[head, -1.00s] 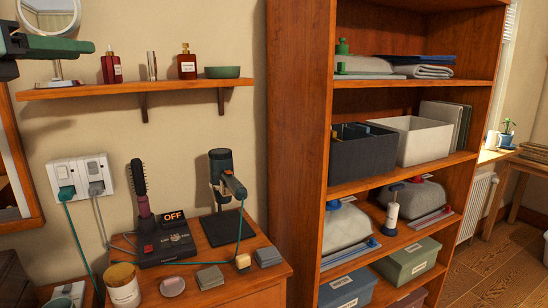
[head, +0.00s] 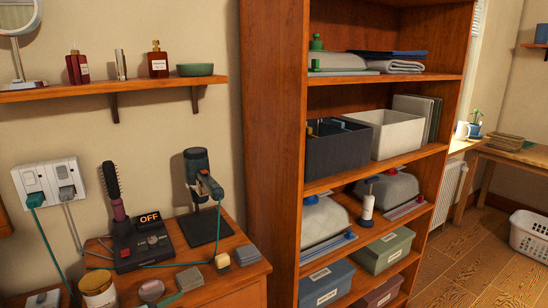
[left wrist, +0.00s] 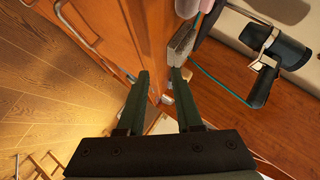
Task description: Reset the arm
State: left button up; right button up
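My left gripper (left wrist: 160,80) shows in the left wrist view. Its two dark green fingers stand apart with nothing held between them. Behind the fingertips, the view shows an orange-brown wooden panel and the reddish wooden dresser top, with the dark hair dryer (left wrist: 272,65) at upper right. I cannot tell how far the fingertips are from the wood. Neither arm shows in the head view, and my right gripper is in no view.
The dresser top (head: 225,285) holds the dryer on its stand (head: 203,180), a hairbrush (head: 113,190) and a black box reading OFF (head: 145,245). A tall bookcase (head: 273,140) stands beside it. A white laundry basket (head: 528,238) stands on open floor at right.

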pick_arm(q)
jog(key=s+d+f+n+g, duration=0.1)
jog(key=s+d+f+n, duration=0.1)
jog(key=s+f+n, duration=0.4)
jog(key=s+d+f+n+g+y+p, duration=0.1)
jog(key=s+d+f+n+g, duration=0.1)
jog(key=s+f+n, duration=0.5)
jog(key=s+f, duration=0.3)
jog(key=s, duration=0.3)
jog(key=s+d+f, duration=0.1)
jog(key=s+f, duration=0.2)
jog(key=s, duration=0.4)
jog(key=shift+f, duration=0.25)
jog(key=shift+d, duration=0.1)
